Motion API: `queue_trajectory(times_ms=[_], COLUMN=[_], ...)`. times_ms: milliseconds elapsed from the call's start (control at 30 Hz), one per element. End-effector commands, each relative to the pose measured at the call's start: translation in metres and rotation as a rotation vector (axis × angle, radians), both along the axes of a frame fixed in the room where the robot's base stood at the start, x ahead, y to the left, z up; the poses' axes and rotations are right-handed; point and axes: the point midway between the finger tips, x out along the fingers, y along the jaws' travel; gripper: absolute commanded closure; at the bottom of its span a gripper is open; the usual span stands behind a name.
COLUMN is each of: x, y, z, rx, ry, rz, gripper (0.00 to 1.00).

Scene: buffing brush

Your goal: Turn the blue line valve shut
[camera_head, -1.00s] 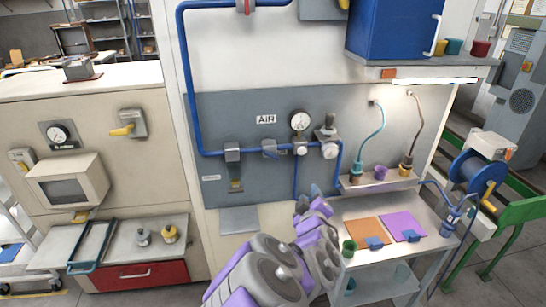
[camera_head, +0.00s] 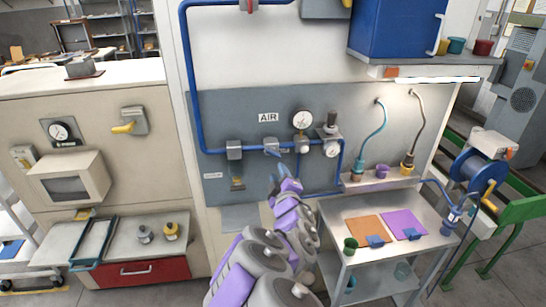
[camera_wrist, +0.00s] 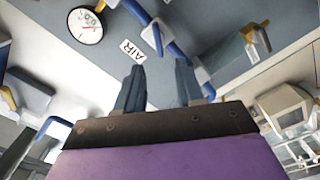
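The blue line runs across the grey wall panel under the AIR label.
A pressure gauge (camera_head: 303,120) and a regulator (camera_head: 332,132) are right of the valve. A grey block (camera_head: 234,150) sits on the pipe to its left. Below right, a metal table (camera_head: 340,210) holds orange and purple sheets. The panel in front of the gripper is clear.

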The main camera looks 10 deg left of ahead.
Motion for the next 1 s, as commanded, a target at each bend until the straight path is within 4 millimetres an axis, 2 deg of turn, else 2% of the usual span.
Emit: queue_trajectory(times_ms=[700,1000], x=[0.075,0.097], y=[0.020,0.028], z=[-0.001,-0.001], rx=[0.003,0.002], ry=[0.003,0.001], rz=[-0.003,0.000], gripper=[0.63,0.63])
